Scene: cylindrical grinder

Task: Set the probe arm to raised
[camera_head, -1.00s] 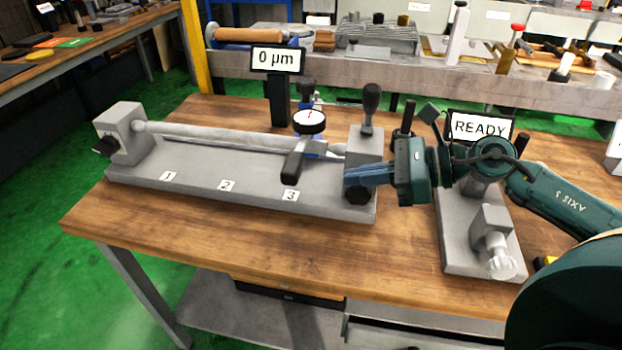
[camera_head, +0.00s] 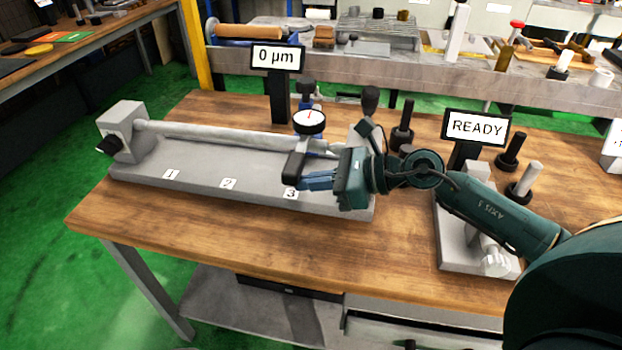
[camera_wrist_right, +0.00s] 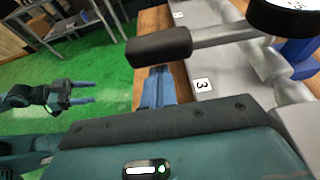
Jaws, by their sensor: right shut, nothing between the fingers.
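The probe arm is a grey bar ending in a black grip (camera_head: 294,165), below a round dial gauge (camera_head: 309,122), at the right part of the grey bench fixture (camera_head: 205,178). In the right wrist view its black grip (camera_wrist_right: 158,48) sticks out sideways just beyond my fingers. My right gripper (camera_head: 304,183) is shut and empty, its fingertips beside and slightly below the grip; I cannot tell if they touch it. It also shows in the right wrist view (camera_wrist_right: 158,88). My left gripper (camera_wrist_right: 90,93) shows only in the right wrist view, apart from the fixture, its fingers spread.
A display reading 0 µm (camera_head: 276,58) stands behind the fixture. A READY display (camera_head: 476,127) and a second grey fixture (camera_head: 452,235) stand to the right, partly behind my right arm. Black posts (camera_head: 402,128) stand behind the arm. The wooden table front (camera_head: 240,235) is clear.

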